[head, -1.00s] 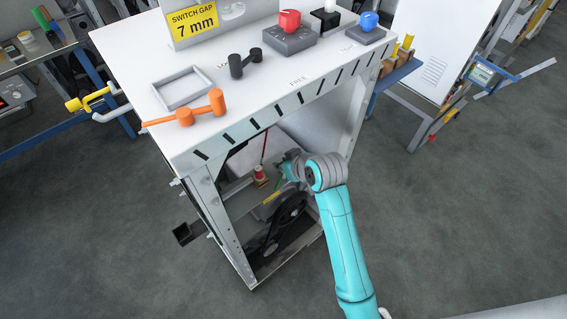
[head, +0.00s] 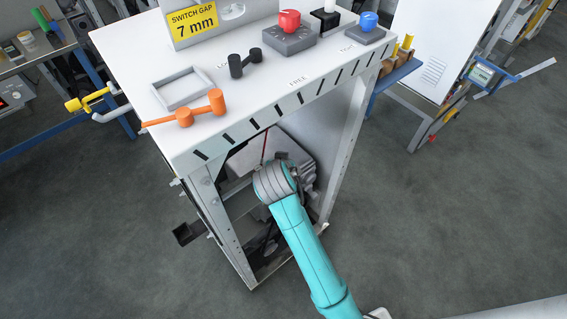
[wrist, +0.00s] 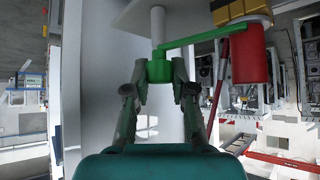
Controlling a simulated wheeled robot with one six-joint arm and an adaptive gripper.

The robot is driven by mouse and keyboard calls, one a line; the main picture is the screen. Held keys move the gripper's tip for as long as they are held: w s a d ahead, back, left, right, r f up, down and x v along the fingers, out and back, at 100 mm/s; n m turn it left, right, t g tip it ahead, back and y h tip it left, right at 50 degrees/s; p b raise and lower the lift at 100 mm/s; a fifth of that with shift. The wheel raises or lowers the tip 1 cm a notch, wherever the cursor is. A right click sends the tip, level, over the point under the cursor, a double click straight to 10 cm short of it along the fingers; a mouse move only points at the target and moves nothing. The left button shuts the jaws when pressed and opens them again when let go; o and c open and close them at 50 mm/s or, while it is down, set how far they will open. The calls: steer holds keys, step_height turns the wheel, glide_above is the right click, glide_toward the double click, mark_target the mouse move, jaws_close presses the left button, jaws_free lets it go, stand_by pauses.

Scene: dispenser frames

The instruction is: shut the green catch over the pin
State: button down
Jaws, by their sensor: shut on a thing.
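In the wrist view the green catch (wrist: 158,70) has a round end between my fingertips and a flat bar running right to a red cylinder (wrist: 250,62). The bar's far end meets the upper part of the red cylinder; I cannot tell whether it is hooked there. A pale grey post (wrist: 158,25) runs from the round end up to a light plate. I cannot tell which of these is the pin. My gripper (wrist: 158,87) is shut on the green catch's round end. In the head view my arm hides the gripper and the catch.
The white bench (head: 210,140) stands over the open bay my arm reaches into, with a frame leg (head: 225,225) at left. A pale wall (wrist: 85,80) stands close left of my gripper.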

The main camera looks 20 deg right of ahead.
stand_by(0.4)
steer(key=c, duration=1)
jaws_free()
steer(key=shift+o, duration=0.2)
steer(key=v, duration=1.2)
steer(key=shift+a, duration=0.1)
